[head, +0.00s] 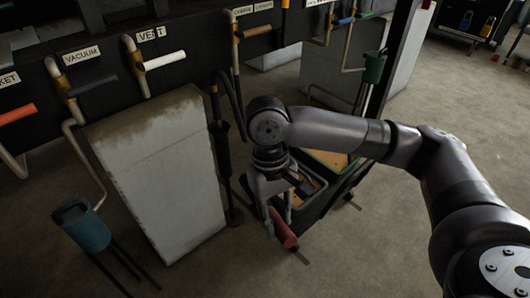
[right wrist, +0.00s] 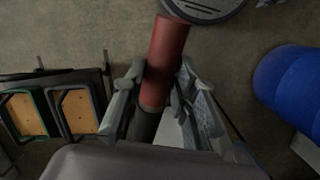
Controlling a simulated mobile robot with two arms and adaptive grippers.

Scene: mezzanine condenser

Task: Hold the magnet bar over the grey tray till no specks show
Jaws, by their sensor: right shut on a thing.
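My right gripper (head: 278,217) points down and is shut on the magnet bar (head: 284,232), a red cylinder. In the right wrist view the bar (right wrist: 165,60) sits between the fingers (right wrist: 155,95), with a dark section below the red. The grey tray (head: 314,213) is just right of the gripper in the head view, partly hidden by it; dark shapes show over its tan floor. In the right wrist view the grey tray (right wrist: 56,97) lies to the left, apart from the bar. Specks are too small to tell. My left gripper is not in view.
A green-rimmed tray (head: 322,163) is beside the grey one on a dark stand. A pale block (head: 160,170) stands left of the gripper. A blue-grey bucket (head: 82,226) is at lower left. A blue drum (right wrist: 290,85) shows in the right wrist view. Piping with labelled valves runs behind.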

